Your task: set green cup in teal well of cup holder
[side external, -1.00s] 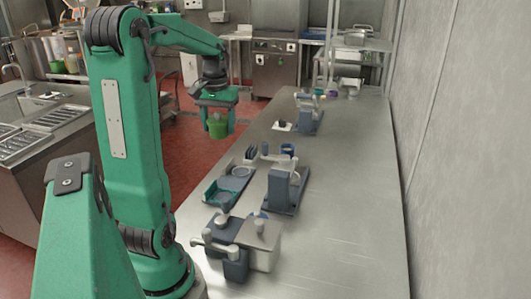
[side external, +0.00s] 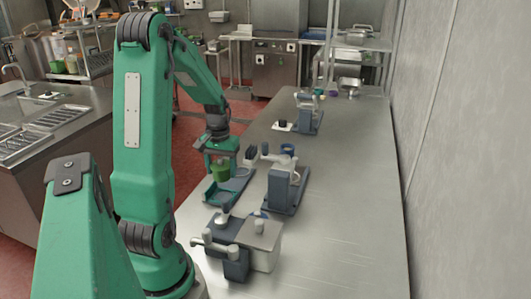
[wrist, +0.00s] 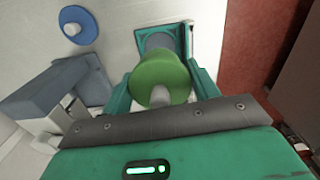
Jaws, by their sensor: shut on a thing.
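My gripper (side external: 221,164) is shut on the green cup (side external: 220,173) and holds it over the cup holder (side external: 240,181). The teal well (side external: 213,196) is at the holder's near end, below and slightly left of the cup. The cup hides part of the holder, and I cannot tell whether the two touch. In the wrist view the green cup (wrist: 160,70) is between my gripper's teal fingers (wrist: 160,85). A teal-edged part of the holder (wrist: 181,29) shows beyond it.
A blue-grey machine (side external: 282,187) stands close right of the holder. A grey box-like device (side external: 262,245) with knobs is nearer. Another device (side external: 308,115) stands at the back. The bench's right side (side external: 350,200) is clear. A blue disc (wrist: 77,25) shows in the wrist view.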

